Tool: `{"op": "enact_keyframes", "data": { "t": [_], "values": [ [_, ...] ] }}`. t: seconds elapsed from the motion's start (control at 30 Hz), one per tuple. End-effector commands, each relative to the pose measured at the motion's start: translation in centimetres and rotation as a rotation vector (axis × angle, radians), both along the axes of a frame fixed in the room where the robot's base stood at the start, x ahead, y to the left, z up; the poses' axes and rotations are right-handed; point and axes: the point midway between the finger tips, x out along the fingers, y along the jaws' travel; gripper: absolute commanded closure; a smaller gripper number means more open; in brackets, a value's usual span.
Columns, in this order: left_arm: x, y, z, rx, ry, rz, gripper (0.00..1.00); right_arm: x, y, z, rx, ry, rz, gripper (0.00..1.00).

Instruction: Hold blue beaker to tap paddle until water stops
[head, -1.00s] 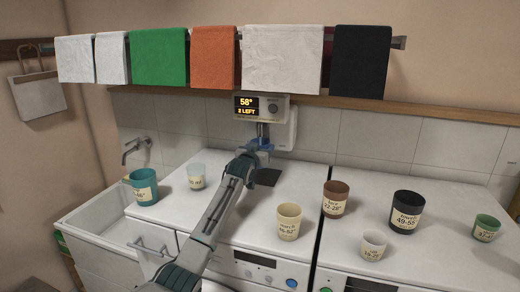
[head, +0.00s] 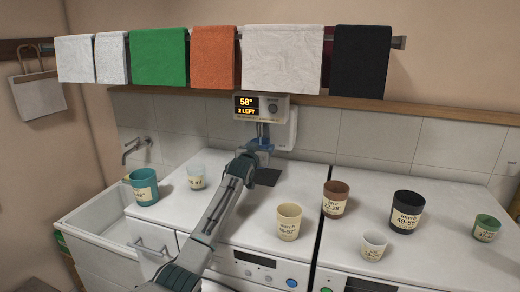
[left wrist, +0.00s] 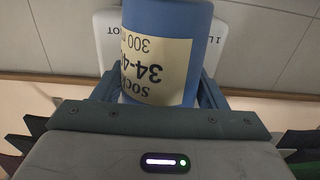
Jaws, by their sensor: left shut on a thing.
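The blue beaker (left wrist: 183,20) with a cream label reading "34-4" and "300" fills the middle of the left wrist view. In the head view the beaker (head: 262,145) is mostly hidden behind my left gripper (head: 252,153), under the tap unit. My left gripper is shut on the beaker; its fingers (left wrist: 160,88) lie on both sides of it. The tap unit (head: 275,105) on the wall has a display reading "58°" and "2 LEFT". The paddle and any water stream are too small or hidden to tell. My right gripper is not in view.
A teal beaker (head: 145,187) and a pale one (head: 196,176) stand left of my arm. Cream (head: 288,222), brown (head: 335,199), white (head: 374,246), black (head: 406,213) and green (head: 487,228) beakers stand to the right. Towels (head: 283,60) hang above. A sink (head: 105,222) is at left.

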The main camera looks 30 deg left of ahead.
Motion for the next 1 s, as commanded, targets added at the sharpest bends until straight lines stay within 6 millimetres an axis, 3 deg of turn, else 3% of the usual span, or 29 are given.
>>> {"op": "enact_keyframes", "data": {
  "t": [0.37, 1.0],
  "values": [
    [-0.2, 0.0, 0.2, 0.0, -0.002, 0.0, 0.56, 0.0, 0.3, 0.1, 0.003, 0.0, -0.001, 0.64],
    [-3.8, -0.9, 0.2, 0.003, -0.002, 0.0, 0.56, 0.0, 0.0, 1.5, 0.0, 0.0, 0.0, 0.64]
  ]
}}
